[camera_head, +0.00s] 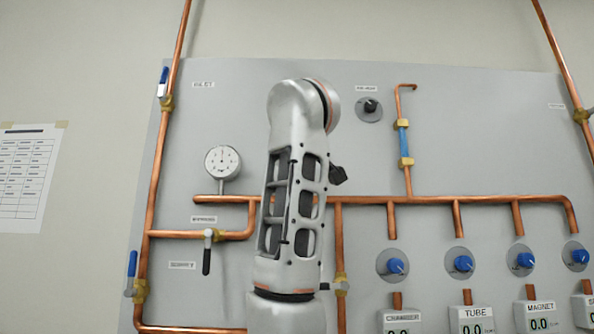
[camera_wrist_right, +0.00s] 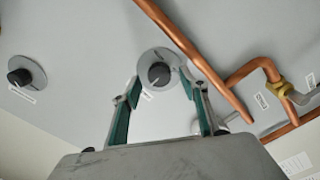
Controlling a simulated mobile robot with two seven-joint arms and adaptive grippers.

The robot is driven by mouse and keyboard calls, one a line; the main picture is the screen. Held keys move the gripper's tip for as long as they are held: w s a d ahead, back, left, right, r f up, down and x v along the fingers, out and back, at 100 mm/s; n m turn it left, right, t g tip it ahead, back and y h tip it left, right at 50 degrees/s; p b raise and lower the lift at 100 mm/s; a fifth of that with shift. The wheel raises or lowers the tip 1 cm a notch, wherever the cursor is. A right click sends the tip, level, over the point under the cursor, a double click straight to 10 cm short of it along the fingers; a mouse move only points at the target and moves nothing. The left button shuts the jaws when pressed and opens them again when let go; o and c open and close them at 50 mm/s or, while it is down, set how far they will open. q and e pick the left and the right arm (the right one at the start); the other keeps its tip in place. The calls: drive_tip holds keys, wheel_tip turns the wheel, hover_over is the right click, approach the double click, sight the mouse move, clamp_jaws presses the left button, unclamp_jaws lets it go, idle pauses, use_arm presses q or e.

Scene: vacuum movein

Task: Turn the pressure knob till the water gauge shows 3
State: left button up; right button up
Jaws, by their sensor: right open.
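The water gauge (camera_head: 222,162) is a round white dial on a short stem above the copper pipe, left of my arm in the head view. Its needle is too small to read surely. In the right wrist view, a black knob (camera_wrist_right: 158,73) on a round grey plate, likely the pressure knob, shows between the fingertips of my right gripper (camera_wrist_right: 160,84). The jaws are open, one finger on each side; I cannot tell whether they touch it. In the head view my arm hides this gripper and probably the knob. My left gripper is not in view.
Another black knob (camera_head: 370,108) sits at the upper right of my arm; a similar one (camera_wrist_right: 20,77) shows in the wrist view. Copper pipes (camera_head: 430,199) cross the grey panel (camera_head: 480,120). Blue knobs (camera_head: 463,263) line the lower right. A black-handled valve (camera_head: 207,250) hangs left.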

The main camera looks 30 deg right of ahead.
drive_tip(key=v, duration=0.7)
idle(0.5)
